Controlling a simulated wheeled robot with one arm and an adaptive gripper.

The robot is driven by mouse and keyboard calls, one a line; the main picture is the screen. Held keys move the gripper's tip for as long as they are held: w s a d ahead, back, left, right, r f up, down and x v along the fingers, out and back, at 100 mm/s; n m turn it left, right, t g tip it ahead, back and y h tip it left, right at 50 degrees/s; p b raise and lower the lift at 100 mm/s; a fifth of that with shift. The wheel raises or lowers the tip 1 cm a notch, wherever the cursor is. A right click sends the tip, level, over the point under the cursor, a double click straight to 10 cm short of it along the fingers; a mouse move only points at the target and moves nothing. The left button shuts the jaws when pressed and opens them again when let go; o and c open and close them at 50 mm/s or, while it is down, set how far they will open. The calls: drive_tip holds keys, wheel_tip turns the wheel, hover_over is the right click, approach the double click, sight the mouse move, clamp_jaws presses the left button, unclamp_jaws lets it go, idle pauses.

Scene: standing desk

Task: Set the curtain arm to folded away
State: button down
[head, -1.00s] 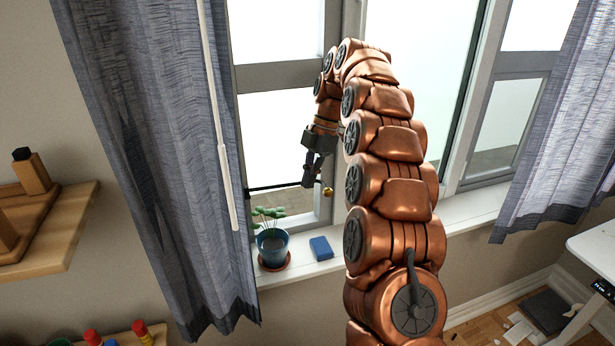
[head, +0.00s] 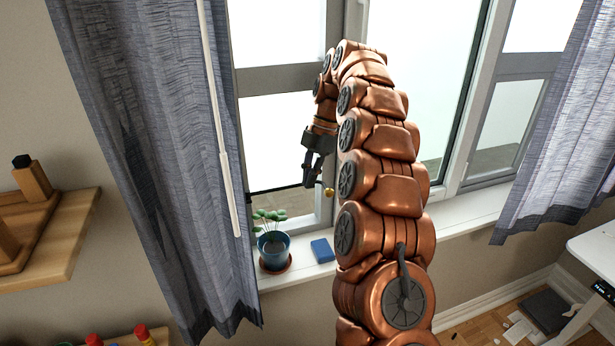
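The curtain arm (head: 275,188) is a thin dark rod in front of the window. It runs about level from the edge of the left curtain (head: 150,150) to my gripper. A small brass knob (head: 328,192) shows just right of the fingertips; I cannot tell whether it belongs to the rod. My gripper (head: 312,183) points down with its fingers at the rod's right end. The fingers are dark and small in view, so I cannot tell whether they grip the rod or only touch it.
A potted plant (head: 273,250) on a saucer and a blue block (head: 322,250) stand on the windowsill (head: 300,270) below my gripper. A white wand (head: 227,180) hangs along the left curtain. A wooden shelf (head: 75,240) is at left, a white desk (head: 600,245) at right.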

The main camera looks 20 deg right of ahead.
drive_tip(key=shift+w+d+f, duration=0.1)
drive_tip(key=shift+w+f, duration=0.05)
drive_tip(key=shift+w, duration=0.2)
idle(0.4)
drive_tip(key=shift+d+r+p, duration=0.1)
drive_tip(key=shift+r+p, duration=0.65)
drive_tip(key=shift+p, duration=0.05)
drive_tip(key=s+a+r+m+h, duration=0.1)
drive_tip(key=s+a+r+m, duration=0.1)
drive_tip(key=s+a+m, duration=0.5)
drive_tip(key=s+a+r+m, duration=0.2)
drive_tip(key=s+a, duration=0.1)
drive_tip(key=s, duration=0.8)
drive_tip(key=s+f+m+h, duration=0.1)
drive_tip(key=s+f+m, duration=0.2)
drive_tip(key=s, duration=0.5)
drive_tip(key=s+f+m+h, duration=0.1)
drive_tip(key=s+f+m, duration=0.2)
drive_tip(key=s+m, duration=0.2)
drive_tip(key=s+f+m, duration=0.3)
drive_tip(key=s+m, duration=0.2)
drive_tip(key=s, duration=0.5)
drive_tip(key=shift+s+d+h, duration=0.4)
